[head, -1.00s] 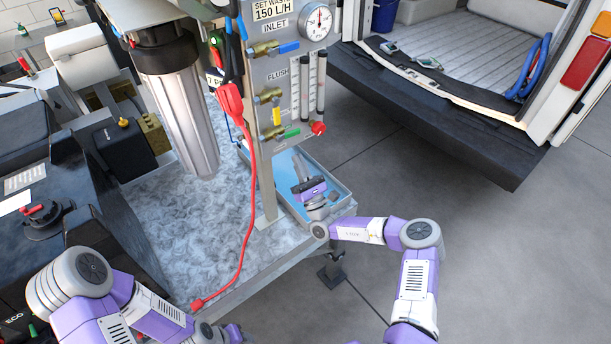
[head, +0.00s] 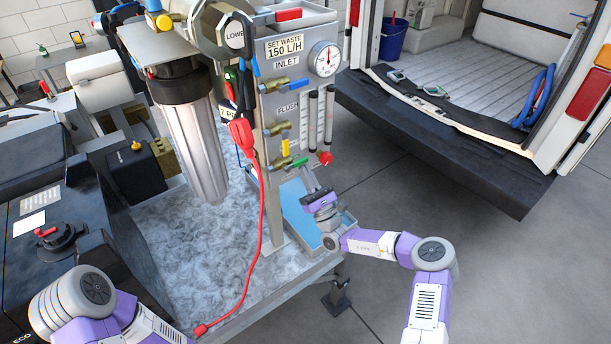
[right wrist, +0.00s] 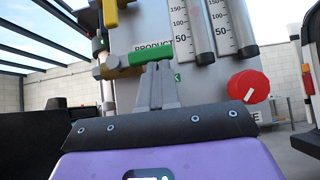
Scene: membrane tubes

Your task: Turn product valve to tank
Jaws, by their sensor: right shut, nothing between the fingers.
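The product valve has a green lever handle (head: 299,161) and a brass body (head: 276,163), low on the panel under the yellow-handled flush valve. In the right wrist view the green handle (right wrist: 138,57) lies roughly level, pointing right from the brass body (right wrist: 107,72). The "PRODUCT" label (right wrist: 153,45) shows just above it; a lower green label is mostly hidden by my fingers. My right gripper (head: 310,186) is shut and empty, just below the handle. Its fingertips (right wrist: 159,68) overlap the handle's right part in the wrist view; I cannot tell whether they touch. My left gripper is out of view.
A red knob (head: 325,158) sits right of the handle, below two flow tubes (head: 321,117). A blue-lined tray (head: 295,207) lies under my right gripper. A red cable (head: 262,220) hangs left of the panel post. Floor to the right is open.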

